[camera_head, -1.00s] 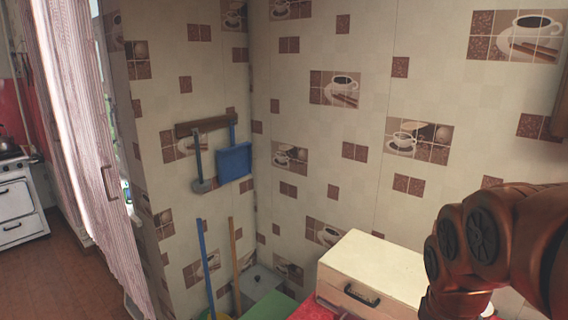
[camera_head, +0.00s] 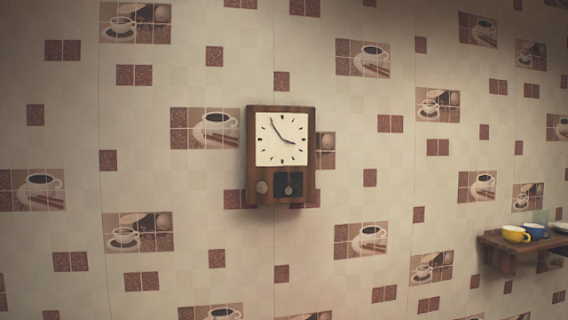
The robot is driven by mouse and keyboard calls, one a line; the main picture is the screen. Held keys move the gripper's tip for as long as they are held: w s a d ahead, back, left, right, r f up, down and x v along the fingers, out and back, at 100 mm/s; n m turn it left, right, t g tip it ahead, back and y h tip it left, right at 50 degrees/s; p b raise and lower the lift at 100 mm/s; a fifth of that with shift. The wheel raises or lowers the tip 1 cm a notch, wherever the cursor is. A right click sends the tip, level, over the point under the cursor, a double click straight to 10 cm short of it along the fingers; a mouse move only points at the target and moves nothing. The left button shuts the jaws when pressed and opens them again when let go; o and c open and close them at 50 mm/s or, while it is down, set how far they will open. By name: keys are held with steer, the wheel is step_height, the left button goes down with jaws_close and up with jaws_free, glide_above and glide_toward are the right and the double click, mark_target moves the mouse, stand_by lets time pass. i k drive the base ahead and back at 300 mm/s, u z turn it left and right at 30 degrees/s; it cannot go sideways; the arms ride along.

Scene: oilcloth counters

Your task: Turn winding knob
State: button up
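A wall clock (camera_head: 248,150) with a dark wooden case and a square cream face hangs on the tiled wall, near the middle of the head view. Below the face, at its lower left, is a small round brown knob (camera_head: 262,187). To the right of the knob is a dark square window with a small pale round piece (camera_head: 289,187) in it. My gripper is not in view.
A wooden wall shelf (camera_head: 510,254) at the right edge holds a yellow cup (camera_head: 515,234), a blue cup (camera_head: 534,231) and other small items. The wall around the clock is patterned and otherwise clear. No counter shows.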

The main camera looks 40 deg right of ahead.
mark_target(261, 187)
steer(key=z, duration=0.7)
